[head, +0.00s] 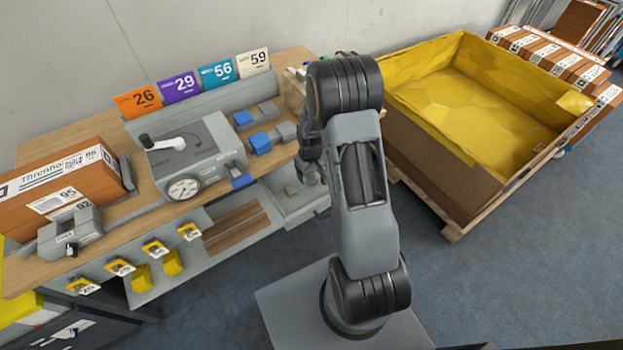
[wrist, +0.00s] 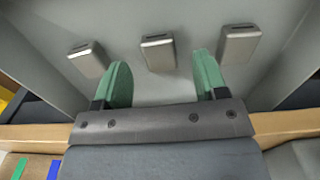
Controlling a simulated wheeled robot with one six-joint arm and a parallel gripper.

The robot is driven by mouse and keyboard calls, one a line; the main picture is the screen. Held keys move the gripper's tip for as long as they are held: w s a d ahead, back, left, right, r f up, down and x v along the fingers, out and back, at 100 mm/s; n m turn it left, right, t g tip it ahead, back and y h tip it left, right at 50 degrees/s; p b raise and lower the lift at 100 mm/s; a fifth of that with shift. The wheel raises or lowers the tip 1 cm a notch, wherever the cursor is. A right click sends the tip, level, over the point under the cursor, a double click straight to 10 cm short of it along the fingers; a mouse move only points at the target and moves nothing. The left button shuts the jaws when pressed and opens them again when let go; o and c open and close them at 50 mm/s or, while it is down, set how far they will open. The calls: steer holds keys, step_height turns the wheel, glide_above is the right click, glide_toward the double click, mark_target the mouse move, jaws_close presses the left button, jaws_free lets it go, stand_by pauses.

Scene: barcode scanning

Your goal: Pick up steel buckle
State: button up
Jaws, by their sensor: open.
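Three small grey metal pieces that look like steel buckles lie apart on a grey tray floor (wrist: 190,88) in the wrist view: a left one (wrist: 89,58), a middle one (wrist: 158,52) and a right one (wrist: 239,44). My gripper (wrist: 161,64) has green fingertips spread wide, with nothing between them. In the picture the middle buckle lies between the two fingertips, and the other two lie outside them. The gap in height cannot be told. In the head view my arm hides most of my gripper; small grey pieces (head: 292,188) show in the grey tray beside it.
A wooden bench (head: 125,235) carries a grey device with a dial (head: 183,188), blue and grey blocks (head: 260,142) and brown boxes. Tray walls rise on both sides of my gripper. A yellow-lined crate (head: 430,82) stands right of my arm. Floor at lower right is clear.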

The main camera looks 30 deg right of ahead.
steer(key=shift+f, duration=1.15)
steer(key=c, duration=1)
steer(key=shift+r, duration=0.1)
